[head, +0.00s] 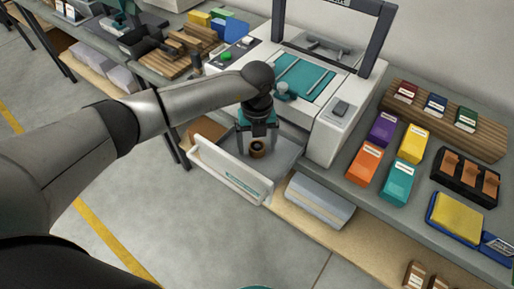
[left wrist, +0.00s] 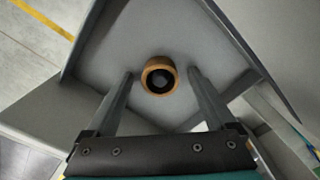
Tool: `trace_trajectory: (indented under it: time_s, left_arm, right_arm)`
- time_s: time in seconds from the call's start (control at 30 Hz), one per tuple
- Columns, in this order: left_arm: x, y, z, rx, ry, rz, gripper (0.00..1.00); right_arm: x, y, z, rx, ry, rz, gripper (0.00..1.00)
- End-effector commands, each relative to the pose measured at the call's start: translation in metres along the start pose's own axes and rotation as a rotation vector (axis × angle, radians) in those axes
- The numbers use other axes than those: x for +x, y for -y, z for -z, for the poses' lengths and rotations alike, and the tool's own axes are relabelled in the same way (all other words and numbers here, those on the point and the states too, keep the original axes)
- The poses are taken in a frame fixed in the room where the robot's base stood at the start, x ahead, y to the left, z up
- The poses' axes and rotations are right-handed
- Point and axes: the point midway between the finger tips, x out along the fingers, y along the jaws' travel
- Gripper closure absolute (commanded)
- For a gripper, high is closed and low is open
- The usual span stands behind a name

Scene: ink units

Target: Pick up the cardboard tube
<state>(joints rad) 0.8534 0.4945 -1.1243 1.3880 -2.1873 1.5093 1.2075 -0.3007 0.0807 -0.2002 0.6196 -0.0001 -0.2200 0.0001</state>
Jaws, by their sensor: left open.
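The cardboard tube (head: 257,149) is a short brown ring with a dark hollow middle, inside the open grey drawer (head: 231,175) at the front of the white machine (head: 325,110). In the left wrist view the tube (left wrist: 160,76) shows end-on against the drawer's grey floor. My left gripper (head: 257,143) points down into the drawer over the tube. In the left wrist view its open fingers (left wrist: 161,75) stand on either side of the tube, with gaps between them and it. My right gripper is not in view.
The drawer's front panel (head: 228,170) and side walls stand close around the gripper. Coloured boxes (head: 382,128) sit on the bench to the right. A grey rounded item (head: 318,200) lies on the lower shelf. The floor in front is clear.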

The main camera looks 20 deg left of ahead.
Motion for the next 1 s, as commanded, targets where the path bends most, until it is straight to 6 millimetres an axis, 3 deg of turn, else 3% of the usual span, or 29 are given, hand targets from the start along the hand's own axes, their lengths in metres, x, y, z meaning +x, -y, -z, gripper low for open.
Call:
trace_trajectory:
  time_s: [0.13,0.9,1.0]
  left_arm:
    - [-0.0003,0.0001,0.0002,0.001,0.0,0.0,0.11]
    - [-0.0008,-0.0001,0.0,0.0,0.0,0.0,0.98]
    - [-0.0008,-0.0001,0.0,0.0,0.0,0.0,0.99]
  right_arm:
    - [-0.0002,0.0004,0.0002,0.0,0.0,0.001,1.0]
    - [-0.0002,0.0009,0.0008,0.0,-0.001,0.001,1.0]
    - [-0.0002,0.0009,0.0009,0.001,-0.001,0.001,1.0]
